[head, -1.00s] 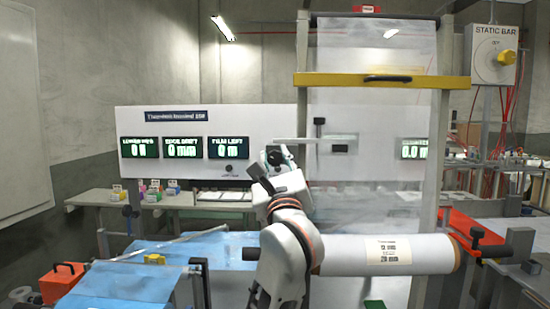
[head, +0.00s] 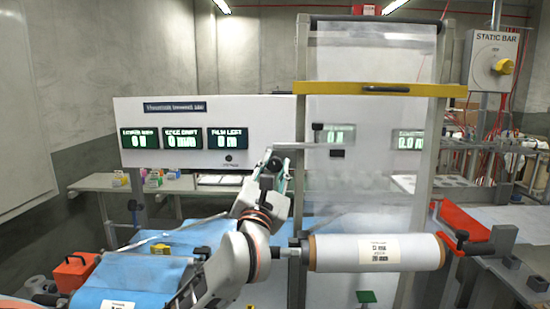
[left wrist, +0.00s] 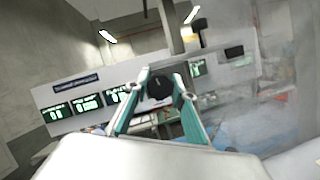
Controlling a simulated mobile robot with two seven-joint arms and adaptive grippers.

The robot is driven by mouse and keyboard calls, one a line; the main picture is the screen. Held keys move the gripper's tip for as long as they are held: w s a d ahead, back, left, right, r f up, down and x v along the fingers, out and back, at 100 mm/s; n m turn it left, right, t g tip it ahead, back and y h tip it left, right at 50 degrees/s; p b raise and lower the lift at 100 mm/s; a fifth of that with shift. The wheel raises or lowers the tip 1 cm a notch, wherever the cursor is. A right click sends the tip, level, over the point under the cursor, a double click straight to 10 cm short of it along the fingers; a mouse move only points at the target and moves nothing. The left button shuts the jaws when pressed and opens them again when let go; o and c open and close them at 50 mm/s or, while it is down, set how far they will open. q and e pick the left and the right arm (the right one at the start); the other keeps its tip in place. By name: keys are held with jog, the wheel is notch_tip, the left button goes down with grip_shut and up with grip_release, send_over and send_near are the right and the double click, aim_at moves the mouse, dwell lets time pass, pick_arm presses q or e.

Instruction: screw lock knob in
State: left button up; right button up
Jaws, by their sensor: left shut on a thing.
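A round black knob (left wrist: 160,88) sits between the fingertips of my left gripper (left wrist: 158,92) in the left wrist view. The two green-sided fingers close on it from both sides. In the head view my left gripper (head: 272,168) is raised in front of the white display panel, at the left end of a thin grey bar (head: 297,146). The knob shows there only as a small dark shape, partly hidden by the fingers. I cannot tell whether it touches the bar or any threaded hole. My right gripper is not in view.
A white film roll (head: 345,252) lies on a shaft to the right of my arm. Clear film hangs behind a yellow bar (head: 385,89) between upright posts. A red bracket (head: 452,222) stands right of the roll.

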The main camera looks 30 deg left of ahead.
aim_at(275, 157)
pick_arm(q)
jog(key=shift+m+h, duration=0.8)
jog(key=shift+m, duration=0.7)
jog(key=o, duration=1.1)
jog(key=shift+r, duration=5)
